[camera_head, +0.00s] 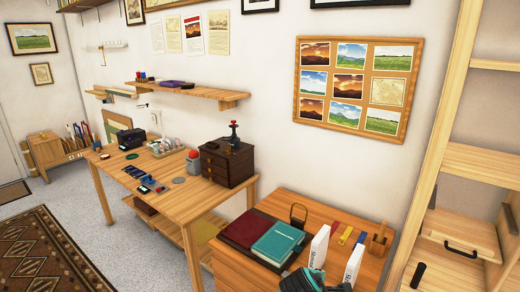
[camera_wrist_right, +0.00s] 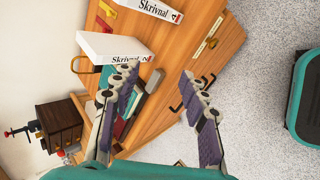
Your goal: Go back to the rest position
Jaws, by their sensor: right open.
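My right gripper (camera_wrist_right: 158,72) is open in the right wrist view, with nothing between its fingers. Behind it is the wooden cabinet (camera_wrist_right: 215,25), seen turned on its side. In the head view a dark and teal part of my right arm shows at the bottom edge, by the front of the cabinet (camera_head: 232,262); its fingers are hard to make out there. My left gripper is in neither view.
White Skrivnal boxes (camera_head: 319,246) stand on the cabinet, beside a teal book (camera_head: 277,243), a dark red book (camera_head: 247,229) and a padlock-shaped object (camera_head: 298,214). A wooden table (camera_head: 197,195) with a drawer box (camera_head: 227,163) stands left. Grey floor (camera_head: 150,245) is clear.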

